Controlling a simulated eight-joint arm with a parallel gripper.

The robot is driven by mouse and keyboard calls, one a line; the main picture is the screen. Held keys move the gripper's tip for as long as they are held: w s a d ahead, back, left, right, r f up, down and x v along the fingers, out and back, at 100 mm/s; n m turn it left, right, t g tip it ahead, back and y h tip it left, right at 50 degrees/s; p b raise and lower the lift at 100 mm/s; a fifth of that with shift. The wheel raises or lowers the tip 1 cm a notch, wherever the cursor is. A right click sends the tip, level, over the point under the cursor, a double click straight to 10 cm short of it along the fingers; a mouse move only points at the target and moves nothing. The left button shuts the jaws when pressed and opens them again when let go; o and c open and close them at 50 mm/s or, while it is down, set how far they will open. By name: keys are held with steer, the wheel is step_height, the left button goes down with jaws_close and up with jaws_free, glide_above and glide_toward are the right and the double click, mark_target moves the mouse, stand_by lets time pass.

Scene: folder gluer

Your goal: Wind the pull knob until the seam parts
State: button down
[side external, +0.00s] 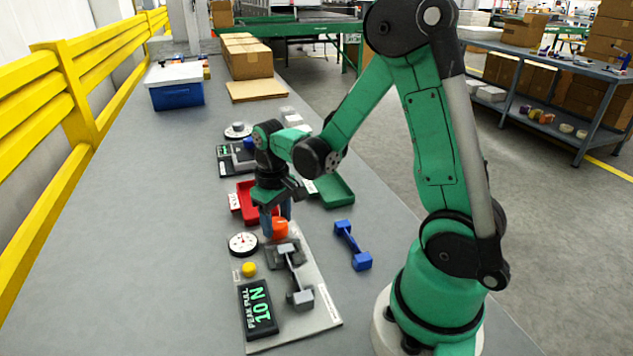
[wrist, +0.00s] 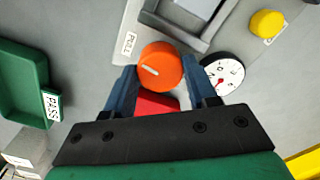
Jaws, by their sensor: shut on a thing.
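The orange pull knob (side external: 280,229) stands at the far end of a grey tester plate (side external: 322,318). In the wrist view the knob (wrist: 160,66) shows a white mark on its face, beside a PULL label (wrist: 129,44). My gripper (side external: 276,217) points down over it, its blue fingers (wrist: 165,80) shut on the knob from both sides. Grey clamps (side external: 299,297) sit on the plate; I cannot make out a seam. The display (side external: 258,308) reads PEAK PULL 10 N. A round white dial (side external: 243,244) is beside the knob; it also shows in the wrist view (wrist: 223,73).
A yellow button (side external: 249,269) is near the dial. A blue bar-shaped piece (side external: 351,244) lies right of the plate. A red tray (side external: 245,201) and a green tray (side external: 336,190) marked PASS are behind my gripper.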

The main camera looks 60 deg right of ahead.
mark_target(277, 223)
stand_by(0.4)
steer(key=shift+c, duration=1.3)
jaws_free()
steer(key=shift+r, duration=0.1)
steer(key=shift+r, duration=2.75)
steer(key=s+a+r+n+t, duration=0.1)
steer(key=s+a+r+t, duration=0.1)
steer(key=a+r+t, duration=0.3)
steer(key=shift+s+a+r+n+t, duration=0.4)
steer(key=shift+a+t, duration=0.7)
steer(key=shift+a, duration=0.7)
